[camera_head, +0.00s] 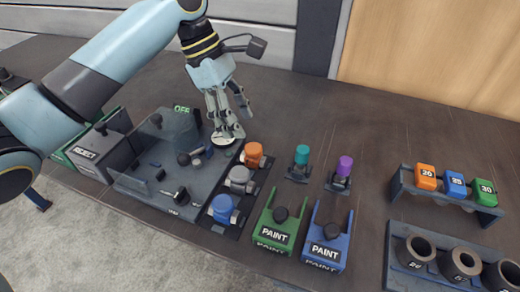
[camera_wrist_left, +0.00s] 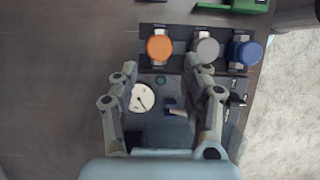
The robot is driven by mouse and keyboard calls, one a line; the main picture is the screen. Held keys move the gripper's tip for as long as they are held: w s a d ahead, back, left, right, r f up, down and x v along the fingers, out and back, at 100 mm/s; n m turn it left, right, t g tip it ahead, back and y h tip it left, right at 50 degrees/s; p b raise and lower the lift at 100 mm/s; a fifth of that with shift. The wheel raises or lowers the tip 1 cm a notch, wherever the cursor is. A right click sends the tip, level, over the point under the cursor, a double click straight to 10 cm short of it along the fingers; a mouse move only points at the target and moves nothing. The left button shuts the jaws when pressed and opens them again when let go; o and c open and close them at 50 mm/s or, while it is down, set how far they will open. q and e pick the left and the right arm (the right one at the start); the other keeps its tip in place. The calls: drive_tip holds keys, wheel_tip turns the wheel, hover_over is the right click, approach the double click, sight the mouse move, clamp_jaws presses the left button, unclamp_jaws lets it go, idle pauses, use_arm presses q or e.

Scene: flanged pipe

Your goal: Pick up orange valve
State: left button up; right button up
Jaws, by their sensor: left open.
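The orange valve (camera_head: 253,154) is a round orange knob in the row of valves on a dark strip at the table's middle. In the left wrist view the orange valve (camera_wrist_left: 159,47) lies just beyond my fingertips, nearer the left finger. My left gripper (camera_head: 238,122) hangs above a round white gauge, behind and left of the orange valve in the head view. In the wrist view my left gripper (camera_wrist_left: 158,72) has its fingers spread apart with nothing held between them. My right gripper is not in view.
A grey valve (camera_head: 240,178) and a blue valve (camera_head: 222,207) stand in line beside the orange one. The gauge (camera_wrist_left: 141,99) lies below the fingers. Green (camera_head: 279,226) and blue (camera_head: 328,242) paint holders stand at the front. The table behind is clear.

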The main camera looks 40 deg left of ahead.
sight(252, 147)
use_arm(q)
drive_tip(key=x, duration=0.3)
drive_tip(key=shift+s+d+f, duration=0.1)
drive_tip(key=shift+s+d, duration=0.05)
drive_tip(key=shift+d+f, duration=0.1)
drive_tip(key=shift+f, duration=0.3)
drive_tip(key=x, duration=0.2)
drive_tip(key=b+x, duration=0.1)
drive_tip(key=x, duration=0.1)
drive_tip(key=shift+w+f, duration=0.2)
drive_tip(key=shift+w, duration=0.05)
drive_tip(key=c, duration=0.5)
clamp_jaws()
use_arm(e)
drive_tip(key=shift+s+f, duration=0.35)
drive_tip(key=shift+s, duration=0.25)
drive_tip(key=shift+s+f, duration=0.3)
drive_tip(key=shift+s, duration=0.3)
